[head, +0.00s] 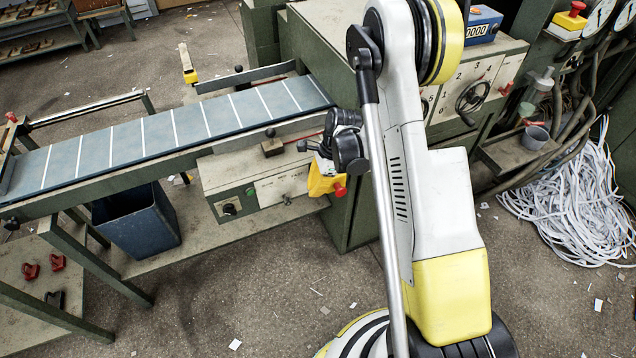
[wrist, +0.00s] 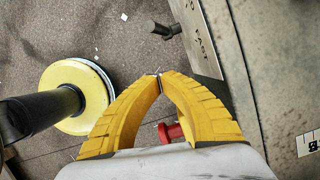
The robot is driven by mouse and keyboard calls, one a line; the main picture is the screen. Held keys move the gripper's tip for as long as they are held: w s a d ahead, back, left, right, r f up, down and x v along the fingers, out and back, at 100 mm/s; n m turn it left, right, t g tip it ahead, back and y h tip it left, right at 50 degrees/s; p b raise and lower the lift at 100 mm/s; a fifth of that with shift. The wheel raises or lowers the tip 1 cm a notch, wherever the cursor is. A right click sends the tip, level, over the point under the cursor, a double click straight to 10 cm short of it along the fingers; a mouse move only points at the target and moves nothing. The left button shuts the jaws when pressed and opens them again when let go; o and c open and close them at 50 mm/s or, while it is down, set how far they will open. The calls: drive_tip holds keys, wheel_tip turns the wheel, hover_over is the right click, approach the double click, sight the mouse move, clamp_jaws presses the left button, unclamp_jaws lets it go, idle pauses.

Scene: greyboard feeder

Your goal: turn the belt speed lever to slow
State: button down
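The belt speed lever (head: 287,200) is a small dark handle at the lower edge of a pale plate (head: 296,184) on the front of the feeder's control box. In the wrist view the lever (wrist: 166,30) sticks out beside the plate (wrist: 199,38), where FAST can be read. Its exact setting is hard to tell. My gripper (head: 324,190) is just right of the control box, apart from the lever. In the wrist view the yellow fingers of my gripper (wrist: 159,77) meet at the tips with nothing seen between them; the lever lies beyond the tips.
A red knob (wrist: 171,132) shows between my fingers' bases. The blue striped belt (head: 160,130) runs above the control box (head: 240,172). A black knob (head: 229,209) is at the box's left. A blue bin (head: 137,222) stands below the belt. Floor in front is mostly clear.

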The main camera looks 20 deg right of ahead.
sight(287, 196)
drive_tip(key=a, duration=0.1)
drive_tip(key=a+f+b, duration=0.1)
drive_tip(key=a, duration=0.1)
drive_tip(key=a+b, duration=0.1)
drive_tip(key=shift+w+a+f, duration=0.2)
drive_tip(key=shift+w+a, duration=0.05)
drive_tip(key=shift+w, duration=0.15)
drive_tip(key=shift+w, duration=0.15)
